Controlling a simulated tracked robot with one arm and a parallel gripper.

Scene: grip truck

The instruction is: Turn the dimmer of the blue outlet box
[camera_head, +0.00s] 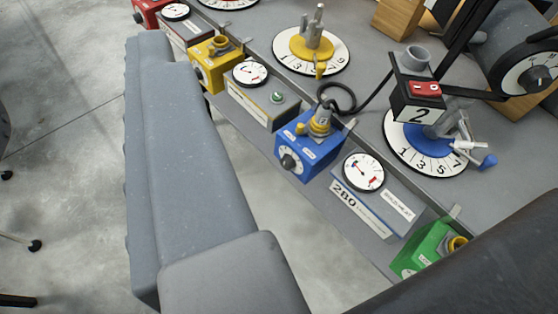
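The blue outlet box (318,158) sits at the bench's front edge near the middle of the view. Its dimmer, a dark knob on a white dial (290,163), is on the face toward the lower left. Large grey and dark parts of my arm fill the left, lower middle and lower right. My gripper's fingers do not show, and nothing is seen touching the dimmer.
A yellow box (213,70) and a green box (427,250) sit along the same edge. Gauge units (364,172) stand between boxes. Open floor lies left.

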